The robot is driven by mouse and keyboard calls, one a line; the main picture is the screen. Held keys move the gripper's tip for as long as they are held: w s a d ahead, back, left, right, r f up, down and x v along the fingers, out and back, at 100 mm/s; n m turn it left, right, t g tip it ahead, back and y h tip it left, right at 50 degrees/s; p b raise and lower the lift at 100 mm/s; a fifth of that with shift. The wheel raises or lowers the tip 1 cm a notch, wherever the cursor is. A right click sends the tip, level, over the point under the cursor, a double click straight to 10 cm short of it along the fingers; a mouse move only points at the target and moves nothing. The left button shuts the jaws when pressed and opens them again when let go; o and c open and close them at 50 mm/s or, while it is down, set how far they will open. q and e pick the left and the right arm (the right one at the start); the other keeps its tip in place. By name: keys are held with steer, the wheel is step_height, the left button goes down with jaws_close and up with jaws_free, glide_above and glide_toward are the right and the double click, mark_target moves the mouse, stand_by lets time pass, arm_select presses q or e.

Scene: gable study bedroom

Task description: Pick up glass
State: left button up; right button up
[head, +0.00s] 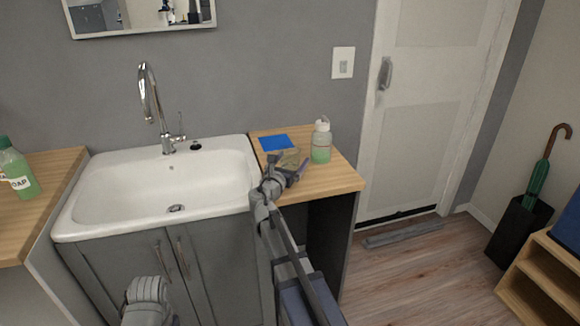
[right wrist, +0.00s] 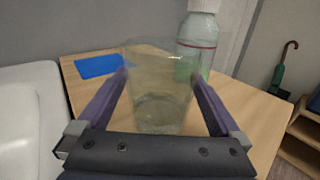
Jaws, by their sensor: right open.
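A clear, empty glass (right wrist: 160,92) stands upright on the wooden counter (right wrist: 245,118). In the head view the glass (head: 289,158) is small and partly covered by my right gripper (head: 287,171). My right gripper (right wrist: 158,78) is open, with one finger on each side of the glass in the right wrist view. I cannot tell whether either finger touches it. The base of the glass shows just above the dark palm. Part of my left arm shows at the bottom of the head view, but its gripper does not.
A pump bottle of green liquid (head: 321,142) stands close behind and right of the glass. A flat blue sheet (head: 275,142) lies on the counter behind it. The white sink (head: 100,200) with its tall faucet (head: 150,100) is to the left. A soap bottle (head: 17,170) stands far left.

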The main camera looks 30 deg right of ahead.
steer(key=shift+w+d, duration=0.3)
steer(key=shift+d, duration=0.1)
steer(key=c, duration=1.5)
